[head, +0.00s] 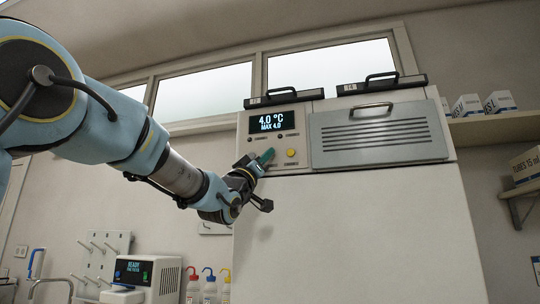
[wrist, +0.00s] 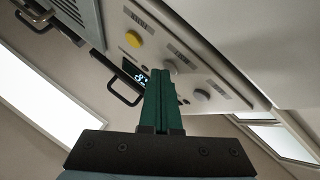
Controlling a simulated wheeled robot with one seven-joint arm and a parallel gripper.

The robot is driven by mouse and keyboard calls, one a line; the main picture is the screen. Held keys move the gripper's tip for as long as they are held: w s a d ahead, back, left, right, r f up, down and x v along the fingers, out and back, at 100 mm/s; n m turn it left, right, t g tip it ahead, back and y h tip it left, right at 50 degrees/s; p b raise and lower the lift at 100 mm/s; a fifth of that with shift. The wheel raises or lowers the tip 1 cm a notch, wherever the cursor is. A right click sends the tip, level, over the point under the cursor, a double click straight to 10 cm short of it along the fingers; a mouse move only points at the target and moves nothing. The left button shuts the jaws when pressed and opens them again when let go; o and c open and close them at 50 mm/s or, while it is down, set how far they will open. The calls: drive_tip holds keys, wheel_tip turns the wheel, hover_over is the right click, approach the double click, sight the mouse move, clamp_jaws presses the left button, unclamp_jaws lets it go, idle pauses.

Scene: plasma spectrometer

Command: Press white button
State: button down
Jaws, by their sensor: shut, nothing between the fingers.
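The upright white machine (head: 350,220) has a control panel at its upper left with a lit display (head: 272,122) and a yellow button (head: 291,152). The yellow button also shows in the wrist view (wrist: 133,39). In a row with it are two pale grey-white round buttons: a middle one (wrist: 170,67) and a far one (wrist: 202,95). In the head view, my gripper hides the panel left of the yellow button. My gripper (head: 266,156) is shut and empty, its green fingers (wrist: 160,100) pointing at the panel. Their tips overlap the middle button's edge; contact is unclear.
A vented door with a handle (head: 374,107) is right of the panel. Black handles (head: 283,93) stand on the machine's top. Several wash bottles (head: 209,285) and a small device (head: 148,276) are at lower left. A shelf with boxes (head: 500,102) is at right.

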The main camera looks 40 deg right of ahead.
drive_tip(key=shift+s+a+b, duration=0.4)
drive_tip(key=shift+a+b, duration=0.25)
drive_tip(key=shift+b, duration=0.15)
drive_tip(key=s+a+b, duration=0.1)
drive_tip(key=a+b, duration=0.1)
drive_tip(key=a, duration=0.1)
drive_tip(key=s+a+b, duration=0.1)
drive_tip(key=shift+s+a+b, duration=0.15)
drive_tip(key=shift+s+b, duration=0.2)
drive_tip(key=shift+b, duration=0.05)
idle(0.6)
